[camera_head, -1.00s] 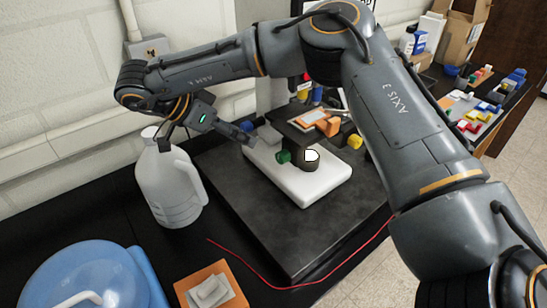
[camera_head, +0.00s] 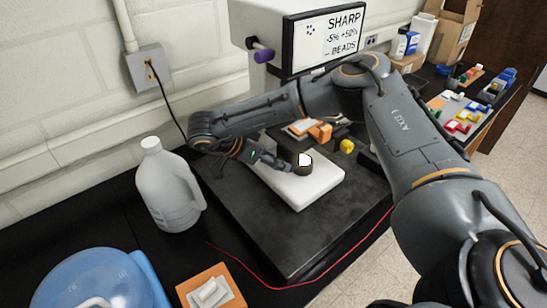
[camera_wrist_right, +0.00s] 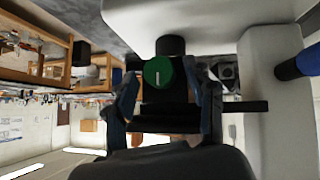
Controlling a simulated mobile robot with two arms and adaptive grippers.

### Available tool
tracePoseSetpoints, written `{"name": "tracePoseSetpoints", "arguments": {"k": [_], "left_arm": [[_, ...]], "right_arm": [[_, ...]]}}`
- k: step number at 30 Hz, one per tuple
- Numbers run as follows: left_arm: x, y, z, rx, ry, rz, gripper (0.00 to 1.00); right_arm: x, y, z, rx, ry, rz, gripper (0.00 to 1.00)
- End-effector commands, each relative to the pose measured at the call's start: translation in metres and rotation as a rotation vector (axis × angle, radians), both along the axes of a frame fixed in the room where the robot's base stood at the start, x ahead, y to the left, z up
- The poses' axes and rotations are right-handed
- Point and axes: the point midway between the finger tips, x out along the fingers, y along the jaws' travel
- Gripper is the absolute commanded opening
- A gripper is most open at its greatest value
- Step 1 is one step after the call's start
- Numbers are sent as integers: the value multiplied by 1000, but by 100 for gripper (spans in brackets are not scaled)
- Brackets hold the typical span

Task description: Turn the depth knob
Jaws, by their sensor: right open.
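A round green knob (camera_wrist_right: 158,72) with a white line on its face shows in the right wrist view. In the head view it is hidden behind my right gripper (camera_head: 288,168). My right gripper (camera_wrist_right: 160,98) is open, its fingers to either side of the green knob in the wrist picture; I cannot tell whether they touch it. A yellow knob (camera_head: 347,146) sits on the right side of the machine, and a purple knob (camera_head: 264,56) sticks out left of its display (camera_head: 325,38). No label shows which is the depth knob. My left gripper is not in view.
The machine's white base (camera_head: 318,190) stands on a dark slab (camera_head: 285,235). A white jug (camera_head: 168,190) is close on the left. A red wire (camera_head: 330,270) crosses the bench front. A blue-lidded container (camera_head: 95,280) and orange tray (camera_head: 222,275) are at front left.

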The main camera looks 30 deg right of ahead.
Motion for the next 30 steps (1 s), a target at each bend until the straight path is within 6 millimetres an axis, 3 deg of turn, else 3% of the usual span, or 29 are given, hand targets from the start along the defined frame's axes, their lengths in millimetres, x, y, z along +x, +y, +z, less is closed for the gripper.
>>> {"name": "tracePoseSetpoints", "arguments": {"k": [6,14,15,30], "left_arm": [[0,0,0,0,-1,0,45],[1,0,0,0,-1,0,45],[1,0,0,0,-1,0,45],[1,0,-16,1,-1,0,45]], "right_arm": [[0,0,-1,0,0,0,54],[0,0,-1,0,0,0,3],[0,0,-1,0,0,0,0],[-2,-1,-3,13,-140,2,0]]}}
